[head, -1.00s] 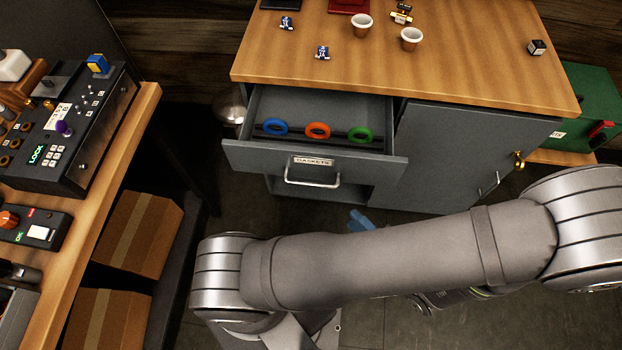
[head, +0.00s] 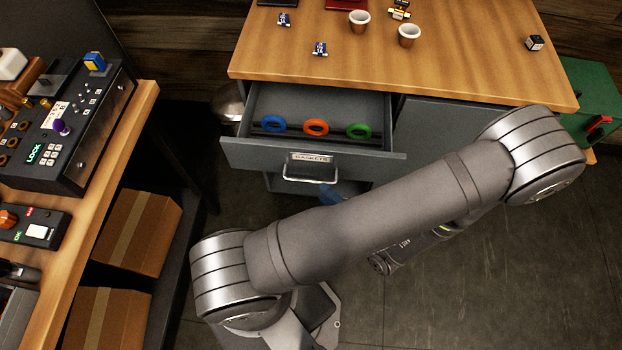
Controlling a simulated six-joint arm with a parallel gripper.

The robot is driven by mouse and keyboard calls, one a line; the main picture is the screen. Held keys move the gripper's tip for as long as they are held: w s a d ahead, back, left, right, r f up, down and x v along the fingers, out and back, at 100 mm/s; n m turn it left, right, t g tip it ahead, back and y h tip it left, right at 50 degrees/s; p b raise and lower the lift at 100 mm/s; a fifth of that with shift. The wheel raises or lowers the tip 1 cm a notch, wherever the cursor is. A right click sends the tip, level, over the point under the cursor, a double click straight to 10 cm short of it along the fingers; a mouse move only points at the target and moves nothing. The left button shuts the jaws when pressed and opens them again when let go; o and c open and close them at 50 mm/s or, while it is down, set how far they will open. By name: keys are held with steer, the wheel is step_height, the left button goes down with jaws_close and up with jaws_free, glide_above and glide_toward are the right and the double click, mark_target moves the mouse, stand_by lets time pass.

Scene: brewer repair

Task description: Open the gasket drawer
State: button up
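The gasket drawer (head: 262,157) is a grey drawer labelled GASKETS in the cabinet under the wooden worktop. It stands pulled out. Inside lie a blue ring (head: 273,123), an orange ring (head: 316,127) and a green ring (head: 358,130). Its metal handle (head: 303,179) is on the front, below the label. A blue part of what looks like my gripper (head: 333,192) shows just below and right of the handle. My arm hides most of it. I cannot tell whether it touches the handle or how its fingers stand.
On the worktop (head: 450,70) stand two cups (head: 359,21) (head: 409,35), small blue-and-white items (head: 320,48) and a small dark cube (head: 535,42). A bench with control boxes (head: 62,130) is at the left, with cardboard boxes (head: 138,232) below. A green case (head: 592,95) is at the right.

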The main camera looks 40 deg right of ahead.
mark_target(311, 180)
steer(key=shift+w+f, duration=0.15)
steer(key=shift+w, duration=1)
steer(key=shift+w+f, duration=0.2)
steer(key=shift+w, duration=0.95)
steer(key=shift+w+f, duration=0.15)
steer(key=shift+w, duration=1)
steer(key=shift+c, duration=0.4)
jaws_close()
